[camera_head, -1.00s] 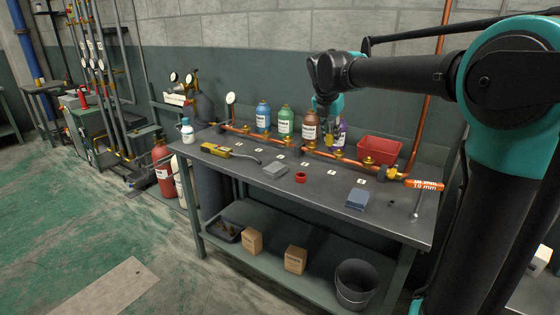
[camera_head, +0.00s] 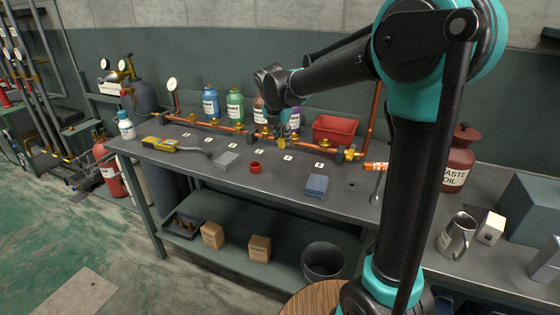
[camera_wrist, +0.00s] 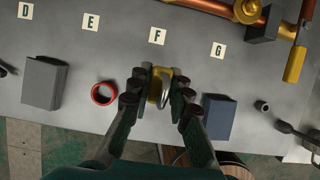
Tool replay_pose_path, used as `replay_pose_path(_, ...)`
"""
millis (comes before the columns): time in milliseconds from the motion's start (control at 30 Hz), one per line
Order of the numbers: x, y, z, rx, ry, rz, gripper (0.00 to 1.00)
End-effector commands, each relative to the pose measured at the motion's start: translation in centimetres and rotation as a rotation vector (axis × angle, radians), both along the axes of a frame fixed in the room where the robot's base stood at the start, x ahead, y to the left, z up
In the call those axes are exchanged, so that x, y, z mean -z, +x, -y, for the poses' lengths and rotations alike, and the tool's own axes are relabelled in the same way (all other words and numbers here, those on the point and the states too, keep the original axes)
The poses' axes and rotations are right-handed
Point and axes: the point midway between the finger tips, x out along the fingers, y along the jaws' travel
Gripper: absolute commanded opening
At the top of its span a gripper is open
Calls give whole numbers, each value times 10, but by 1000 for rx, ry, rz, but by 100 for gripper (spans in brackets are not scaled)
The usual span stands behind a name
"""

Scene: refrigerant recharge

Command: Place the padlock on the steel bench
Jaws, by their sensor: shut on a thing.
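The padlock (camera_wrist: 158,88), brass with a light metal shackle, sits between the fingers of my gripper (camera_wrist: 157,90) in the wrist view. The fingers are shut on it. In the head view my gripper (camera_head: 281,122) points down over the back half of the steel bench (camera_head: 335,172), with the yellow padlock (camera_head: 282,142) at its tips. In the wrist view the padlock is over the grey bench top (camera_wrist: 75,75), below label F (camera_wrist: 157,37). I cannot tell how high it is above the surface.
A red ring (camera_wrist: 103,93) and grey block (camera_wrist: 42,83) lie left of my gripper; a blue block (camera_wrist: 217,117) lies close right. Copper piping (camera_head: 225,126), bottles (camera_head: 235,105) and a red bin (camera_head: 334,129) line the back. Bare bench lies between the ring and blue block.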

Motion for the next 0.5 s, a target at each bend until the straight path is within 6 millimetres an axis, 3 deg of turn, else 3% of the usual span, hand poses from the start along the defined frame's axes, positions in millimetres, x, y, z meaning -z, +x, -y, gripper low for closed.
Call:
replay_pose_path(200, 44, 0, 0, 0, 0, 0, 0)
replay_pose_path(500, 72, 0, 0, 0, 0, 0, 0)
